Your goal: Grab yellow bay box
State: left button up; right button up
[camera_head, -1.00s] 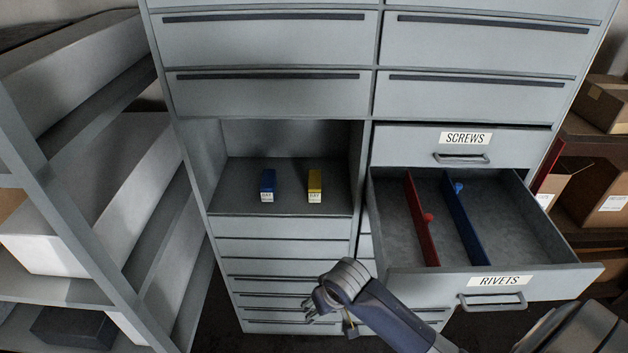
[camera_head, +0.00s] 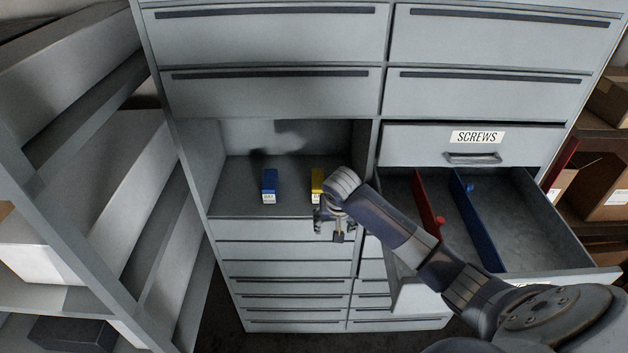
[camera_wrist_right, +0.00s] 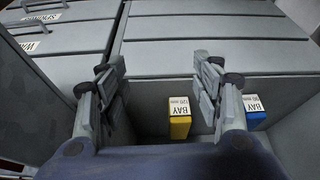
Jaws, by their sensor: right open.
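The yellow bay box (camera_head: 317,182) stands on the floor of the open cubby, to the right of the blue bay box (camera_head: 269,186). My right gripper (camera_head: 334,228) is at the cubby's front edge, just in front of the yellow box, and my wrist hides part of the box. In the right wrist view my right gripper (camera_wrist_right: 165,95) is open and empty, its fingers apart. There the yellow box (camera_wrist_right: 180,118) shows between the fingers, ahead of them, with a white BAY label on it. The blue box (camera_wrist_right: 254,112) lies outside the fingers, to the right. My left gripper is not in view.
The cubby (camera_head: 235,205) has side walls close around the boxes. At right, an open drawer (camera_head: 540,225) with red and blue dividers sticks out beneath my right arm, under the SCREWS drawer (camera_head: 470,145). A grey shelf rack (camera_head: 75,200) stands at left.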

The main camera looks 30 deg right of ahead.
aim_at(317, 175)
jog(key=i+l, duration=0.65)
jog(key=i+u, duration=0.05)
jog(key=i, duration=0.05)
